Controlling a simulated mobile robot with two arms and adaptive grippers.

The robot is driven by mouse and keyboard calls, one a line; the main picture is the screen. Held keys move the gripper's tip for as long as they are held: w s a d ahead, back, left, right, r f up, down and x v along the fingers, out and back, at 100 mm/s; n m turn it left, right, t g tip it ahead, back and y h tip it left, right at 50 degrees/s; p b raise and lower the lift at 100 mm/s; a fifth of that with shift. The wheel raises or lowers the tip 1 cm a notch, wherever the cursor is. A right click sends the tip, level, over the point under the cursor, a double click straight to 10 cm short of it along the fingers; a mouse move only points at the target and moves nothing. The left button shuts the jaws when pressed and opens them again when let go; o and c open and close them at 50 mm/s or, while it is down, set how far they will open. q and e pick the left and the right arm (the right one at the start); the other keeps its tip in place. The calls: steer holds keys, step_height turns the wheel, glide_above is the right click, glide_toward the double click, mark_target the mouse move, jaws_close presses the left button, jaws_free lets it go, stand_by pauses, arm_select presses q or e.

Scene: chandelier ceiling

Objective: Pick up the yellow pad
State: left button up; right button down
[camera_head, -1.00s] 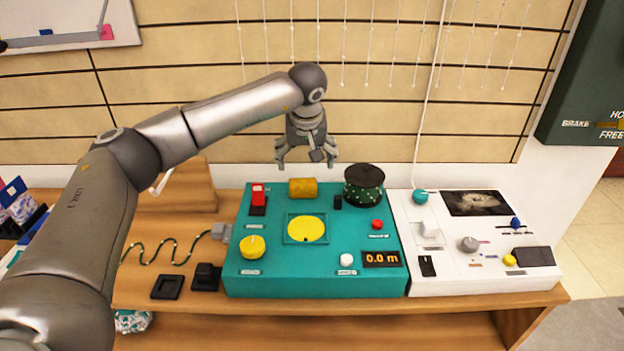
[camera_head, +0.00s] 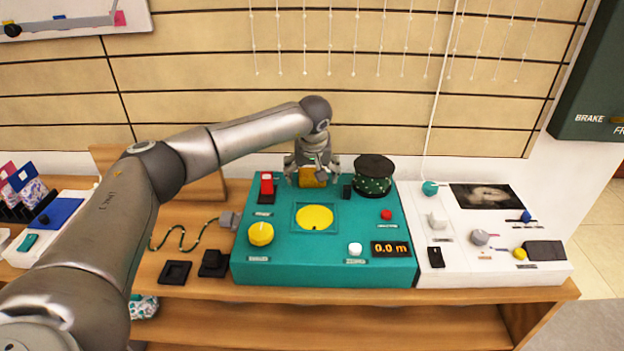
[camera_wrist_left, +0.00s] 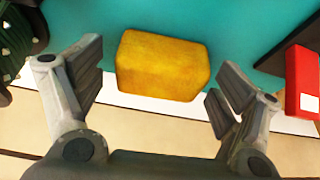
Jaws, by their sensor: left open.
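The yellow pad (camera_head: 312,178) is a small mustard-yellow block at the back edge of the teal panel (camera_head: 262,272). In the left wrist view the pad (camera_wrist_left: 163,66) lies between and beyond the two spread fingers, with gaps on both sides. My left gripper (camera_head: 312,176) is open, pointing down over the pad, and its fingers hide part of it in the head view. In the left wrist view the gripper (camera_wrist_left: 158,88) is empty. My right gripper is not in view.
A red switch (camera_head: 267,184) stands left of the pad, and a small black block (camera_head: 347,191) and a dark green spotted drum (camera_head: 373,180) stand right. A yellow disc (camera_head: 314,217) and yellow knob (camera_head: 261,233) are in front. A slatted wall (camera_head: 210,85) rises behind.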

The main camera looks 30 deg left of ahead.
mark_target(312, 169)
arm_select(q)
steer(key=c, duration=0.9)
steer(key=shift+o, duration=0.2)
steer(key=shift+r, duration=0.2)
steer(key=shift+r, duration=0.2)
steer(key=v, duration=0.2)
steer(key=p+v, duration=0.1)
steer(key=shift+w+a+r, duration=0.1)
steer(key=shift+w+r, duration=0.1)
steer(key=shift+r, duration=0.15)
steer(key=s+d+r, duration=0.3)
steer(key=s+r, duration=0.1)
steer(key=s, duration=0.2)
steer(key=s+d+r+p, duration=0.1)
steer(key=s+d+r, duration=0.2)
steer(key=s+r, duration=0.1)
steer(key=shift+s+d+r, duration=0.25)
steer(key=shift+s+r, duration=0.15)
steer(key=shift+s, duration=0.45)
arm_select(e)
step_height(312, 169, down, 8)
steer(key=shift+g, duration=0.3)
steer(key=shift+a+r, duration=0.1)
